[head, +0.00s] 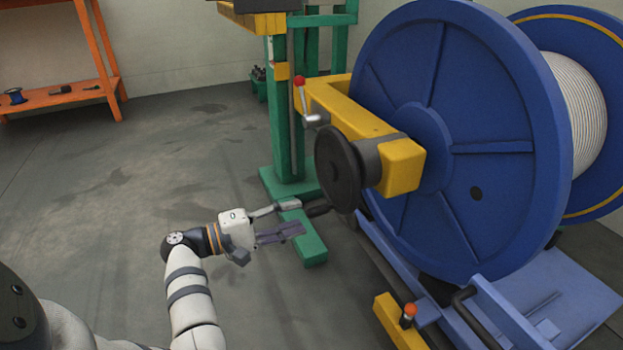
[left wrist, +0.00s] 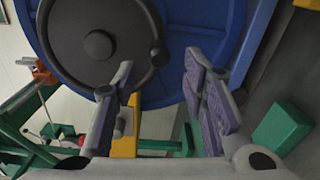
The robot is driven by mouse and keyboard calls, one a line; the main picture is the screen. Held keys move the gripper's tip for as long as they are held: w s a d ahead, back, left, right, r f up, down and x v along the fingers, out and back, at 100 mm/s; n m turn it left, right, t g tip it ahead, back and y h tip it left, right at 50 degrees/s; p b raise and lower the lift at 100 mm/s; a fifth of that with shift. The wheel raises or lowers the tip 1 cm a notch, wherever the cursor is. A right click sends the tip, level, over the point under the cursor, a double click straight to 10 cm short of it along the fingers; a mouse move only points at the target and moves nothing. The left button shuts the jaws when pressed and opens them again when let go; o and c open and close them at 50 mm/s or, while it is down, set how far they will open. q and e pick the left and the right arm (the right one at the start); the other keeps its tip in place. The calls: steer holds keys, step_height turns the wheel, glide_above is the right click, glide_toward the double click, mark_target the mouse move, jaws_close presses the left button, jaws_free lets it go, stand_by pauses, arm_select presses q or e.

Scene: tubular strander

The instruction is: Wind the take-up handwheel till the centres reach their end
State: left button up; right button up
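The take-up handwheel (head: 338,170) is a dark disc on the end of a yellow arm (head: 402,165), in front of the big blue reel (head: 475,95). Its dark handle (head: 318,208) sticks out from the lower rim toward my left gripper (head: 294,216). That gripper is open and empty, its fingertips just short of the handle. In the left wrist view the handwheel (left wrist: 75,40) fills the upper left. The handle's round end (left wrist: 160,56) shows between and beyond the two spread fingers (left wrist: 160,72). Contact with the handle cannot be made out. The centres are hidden. My right gripper is not in view.
A red-knobbed lever (head: 300,88) stands on the yellow arm above the handwheel. A green post (head: 285,140) and its foot stand behind the gripper. A yellow block with an orange knob (head: 409,312) lies low in front. Floor to the left is clear.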

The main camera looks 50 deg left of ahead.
arm_select(q)
steer(key=v, duration=0.6)
